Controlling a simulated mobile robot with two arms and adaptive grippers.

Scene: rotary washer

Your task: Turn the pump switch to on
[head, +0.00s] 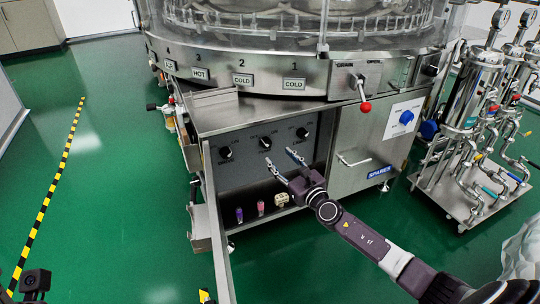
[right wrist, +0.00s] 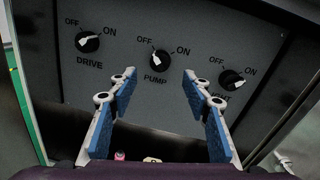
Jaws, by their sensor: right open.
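The pump switch (right wrist: 160,60) is the middle of three black rotary knobs on a grey panel. Its white pointer tilts up and left, toward the OFF label. In the head view the pump switch (head: 265,143) sits just beyond my right gripper (head: 279,157). That gripper is open and empty, in front of the panel. In the right wrist view its two blue-padded fingers (right wrist: 162,92) stand below and to either side of the pump switch, apart from it. My left gripper's fingers do not show.
The drive knob (right wrist: 88,41) is left of the pump switch and the light knob (right wrist: 231,79) is right. An open panel door (head: 216,225) stands at the left. Small bottles (head: 261,208) sit on a shelf below. A red-balled lever (head: 365,106) juts out above right.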

